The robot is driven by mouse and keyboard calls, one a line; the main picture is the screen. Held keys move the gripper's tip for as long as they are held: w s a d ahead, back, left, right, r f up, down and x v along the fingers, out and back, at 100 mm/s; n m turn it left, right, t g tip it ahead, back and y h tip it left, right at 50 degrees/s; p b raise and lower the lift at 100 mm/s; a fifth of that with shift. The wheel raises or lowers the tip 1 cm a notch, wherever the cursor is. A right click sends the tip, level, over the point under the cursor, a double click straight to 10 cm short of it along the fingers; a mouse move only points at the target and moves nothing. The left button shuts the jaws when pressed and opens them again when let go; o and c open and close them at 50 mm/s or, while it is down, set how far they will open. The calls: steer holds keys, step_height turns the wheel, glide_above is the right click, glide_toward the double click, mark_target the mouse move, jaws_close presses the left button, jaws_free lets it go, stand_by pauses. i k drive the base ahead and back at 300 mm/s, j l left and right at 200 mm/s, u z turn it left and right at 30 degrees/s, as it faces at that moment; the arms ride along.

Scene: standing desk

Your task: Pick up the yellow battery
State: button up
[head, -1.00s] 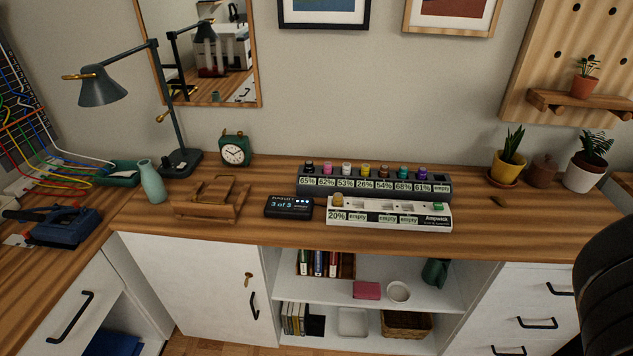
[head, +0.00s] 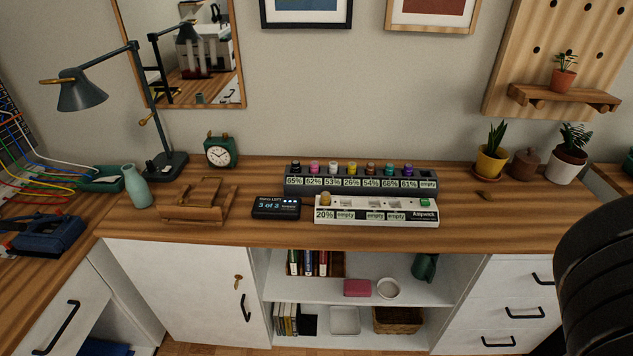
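The yellow battery (head: 351,168) stands upright in the dark grey rack (head: 432,188) at the back of the desk, in a row of several batteries with coloured tops. It is between a white-topped battery (head: 333,168) and a brown-topped one (head: 370,169), above the "26%" label. A tan battery (head: 325,199) stands in the first slot of the white charger (head: 431,217) in front of the rack, labelled 20%; the other labelled slots there read empty. My gripper is not in view; only a dark rounded part, probably of my arm, shows at the right edge.
A small black display reading "3 of 3" (head: 276,208) lies left of the charger. Farther left are a wooden stand (head: 195,212), a teal vase (head: 136,187), a lamp (head: 82,93) and a clock (head: 221,151). Potted plants (head: 491,163) stand at right. Desk right of the charger is mostly clear.

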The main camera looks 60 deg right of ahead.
mark_target(351, 165)
steer(key=l+z, duration=0.2)
steer(key=z, duration=1.05)
steer(key=i+j, duration=0.05)
